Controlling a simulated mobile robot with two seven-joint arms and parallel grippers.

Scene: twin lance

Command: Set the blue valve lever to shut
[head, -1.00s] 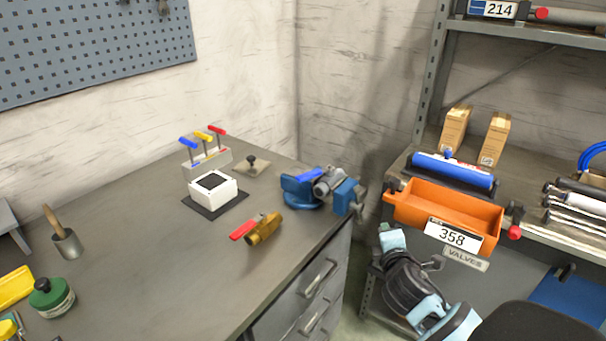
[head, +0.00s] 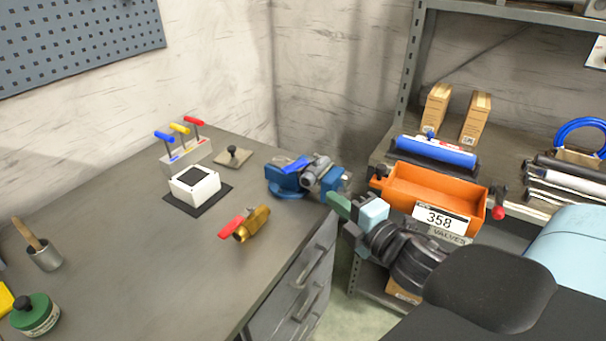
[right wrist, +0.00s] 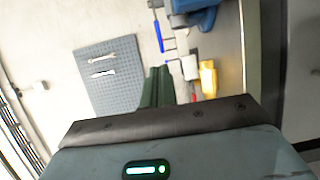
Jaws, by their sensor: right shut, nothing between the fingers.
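The blue valve lever (head: 296,163) sits on a grey metal valve (head: 315,172) clamped in a blue vise (head: 285,183) at the bench's right corner. The lever lies slanted over the left side of the valve. My right gripper (head: 338,205), with green fingers, is shut and empty. In the head view it is just below and right of the vise, apart from the lever. Its closed fingers also show in the right wrist view (right wrist: 157,88). My left gripper is out of view.
A brass valve with a red lever (head: 245,223) lies on the bench in front of the vise. A white box (head: 194,187) and a rack of coloured T-handles (head: 186,155) stand to the left. An orange bin (head: 425,189) sits on the shelf at right.

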